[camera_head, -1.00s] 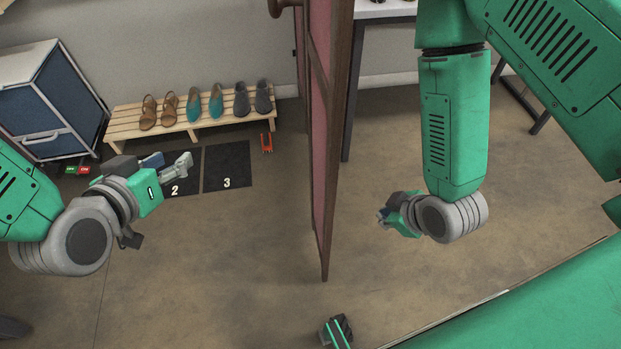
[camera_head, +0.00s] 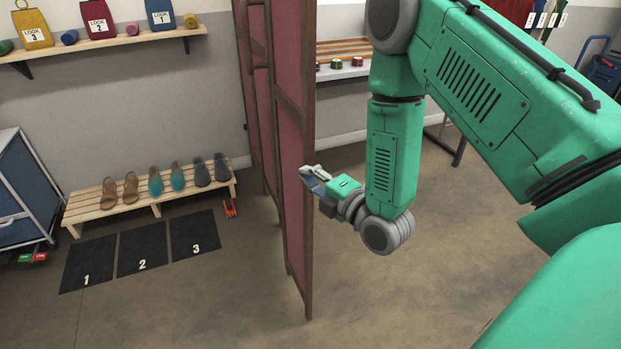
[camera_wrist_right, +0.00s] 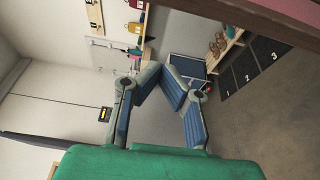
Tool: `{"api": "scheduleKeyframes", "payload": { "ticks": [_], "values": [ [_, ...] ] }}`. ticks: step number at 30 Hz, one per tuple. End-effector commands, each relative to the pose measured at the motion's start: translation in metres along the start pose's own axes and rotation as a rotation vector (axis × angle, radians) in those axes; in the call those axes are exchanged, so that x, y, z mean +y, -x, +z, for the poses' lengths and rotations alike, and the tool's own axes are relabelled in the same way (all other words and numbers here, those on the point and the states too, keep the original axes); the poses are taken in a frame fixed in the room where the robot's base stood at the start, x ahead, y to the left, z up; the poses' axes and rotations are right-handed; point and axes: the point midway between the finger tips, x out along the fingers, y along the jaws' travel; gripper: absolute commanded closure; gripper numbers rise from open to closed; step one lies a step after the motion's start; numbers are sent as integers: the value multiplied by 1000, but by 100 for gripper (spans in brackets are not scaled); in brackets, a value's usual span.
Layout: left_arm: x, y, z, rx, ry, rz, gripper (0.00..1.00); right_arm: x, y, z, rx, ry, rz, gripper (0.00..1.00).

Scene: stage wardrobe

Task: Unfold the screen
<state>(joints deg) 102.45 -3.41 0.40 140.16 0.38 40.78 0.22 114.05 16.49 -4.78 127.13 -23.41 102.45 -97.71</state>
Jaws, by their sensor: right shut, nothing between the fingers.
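The folding screen (camera_head: 294,150) stands upright at the middle of the head view, with pink panels in dark wooden frames. Its panels are seen steeply from the side and bunch close together, leading back toward the wall. My right gripper (camera_head: 309,177) is shut and empty at the right side of the nearest panel's edge post. The fingertips overlap the post in the picture; I cannot tell whether they touch it. In the right wrist view the fingers (camera_wrist_right: 161,76) meet at their tips, and a frame piece of the screen (camera_wrist_right: 262,22) crosses the upper right. My left gripper is out of view.
A shoe bench (camera_head: 150,203) and numbered black mats (camera_head: 143,247) lie left of the screen, beside a blue cabinet (camera_head: 22,200). A wall shelf (camera_head: 110,42) hangs above. A white table (camera_head: 345,72) stands behind at the right. The floor in front is clear.

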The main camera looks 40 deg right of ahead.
Motion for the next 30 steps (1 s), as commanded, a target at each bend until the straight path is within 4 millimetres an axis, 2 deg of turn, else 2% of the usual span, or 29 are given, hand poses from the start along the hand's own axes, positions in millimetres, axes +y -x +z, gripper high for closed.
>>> {"api": "scheduleKeyframes", "payload": {
  "ticks": [3,10,12,18,30],
  "values": [
    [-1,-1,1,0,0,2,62,1,-27,0,-2,0,4,100],
    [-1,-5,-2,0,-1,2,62,0,-74,-1,-2,-1,1,100],
    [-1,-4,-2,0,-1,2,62,0,-66,14,-6,-2,-3,100],
    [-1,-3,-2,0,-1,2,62,0,-59,32,-2,-2,-2,100],
    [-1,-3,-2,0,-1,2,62,0,-57,36,-1,-1,-3,100]
  ]
}}
